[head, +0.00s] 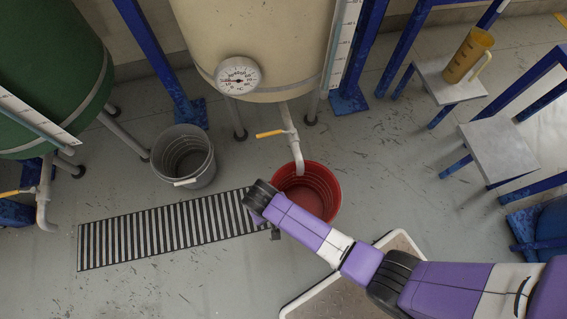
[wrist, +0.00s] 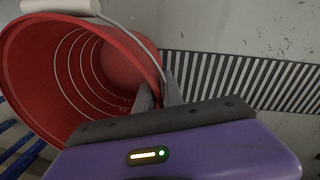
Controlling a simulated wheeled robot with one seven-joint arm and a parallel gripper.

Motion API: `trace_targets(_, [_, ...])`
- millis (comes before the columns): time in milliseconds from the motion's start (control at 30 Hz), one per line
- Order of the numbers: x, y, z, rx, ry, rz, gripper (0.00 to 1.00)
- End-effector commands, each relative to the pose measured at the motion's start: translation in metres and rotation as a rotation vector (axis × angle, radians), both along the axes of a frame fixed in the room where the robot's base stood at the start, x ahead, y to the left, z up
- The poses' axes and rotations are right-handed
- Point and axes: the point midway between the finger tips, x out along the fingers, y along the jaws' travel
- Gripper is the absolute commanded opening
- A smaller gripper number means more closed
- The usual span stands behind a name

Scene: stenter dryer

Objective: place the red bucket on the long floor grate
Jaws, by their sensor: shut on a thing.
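The red bucket (head: 318,178) is open-topped and stands roughly upright below the tap of the cream tank, just right of the long floor grate's right end. It fills the left of the wrist view (wrist: 85,70), with its wire handle and white grip at the rim. My gripper (wrist: 160,97) is shut on the bucket's rim. I cannot tell whether the bucket touches the floor.
A grey bucket (head: 184,157) stands just behind the grate. The cream tank (head: 255,45) with its yellow-handled tap (head: 290,137) is above the red bucket. A green tank (head: 50,70) is at left. Small steps (head: 498,150) and a yellow jug (head: 468,55) are at right. Floor before the grate is clear.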

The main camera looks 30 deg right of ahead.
Motion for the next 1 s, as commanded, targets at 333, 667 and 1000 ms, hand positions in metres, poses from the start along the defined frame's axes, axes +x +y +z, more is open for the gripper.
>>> trace_targets(333, [0.001,0.000,-0.040,0.000,-0.002,-0.001,0.00])
trace_targets(667, [0.001,0.000,-0.074,0.000,-0.002,-0.002,0.00])
trace_targets(1000, [0.001,0.000,-0.076,0.001,-0.001,-0.001,0.16])
